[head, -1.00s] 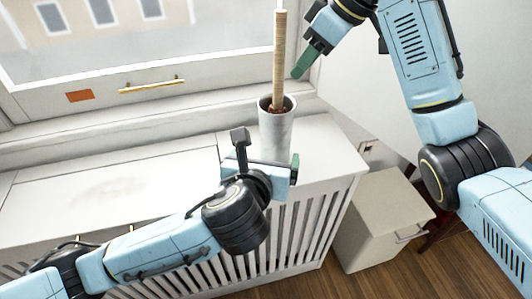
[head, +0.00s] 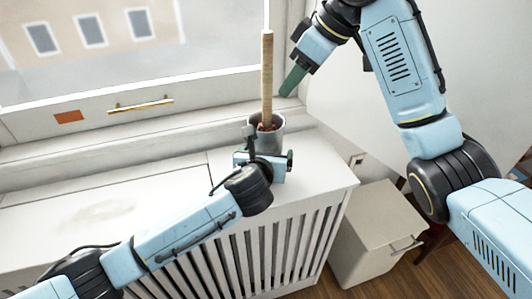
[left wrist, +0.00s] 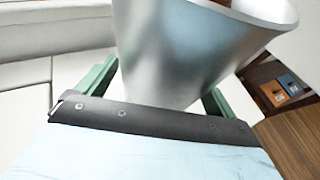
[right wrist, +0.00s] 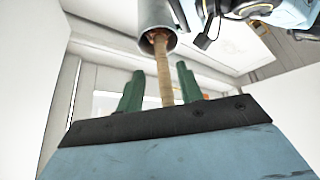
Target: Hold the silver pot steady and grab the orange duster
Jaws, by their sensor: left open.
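The silver pot (head: 278,130) stands upright on the white radiator cover, near the window. The duster (head: 267,75) stands in it with its long tan handle up; a reddish-orange part shows at the pot's mouth. My left gripper (head: 264,161) is open at the pot's near side. In the left wrist view the pot (left wrist: 195,45) rises between its green fingers, with no clear grip. My right gripper (head: 291,82) is raised just right of the handle. In the right wrist view its green fingers are apart, and the handle (right wrist: 163,75) appears in line between them, not clasped.
The white slatted radiator cover (head: 150,190) has a clear top to the left. The window sill and frame with a brass handle (head: 140,105) stand behind. A pale cabinet (head: 375,235) is on the floor to the right.

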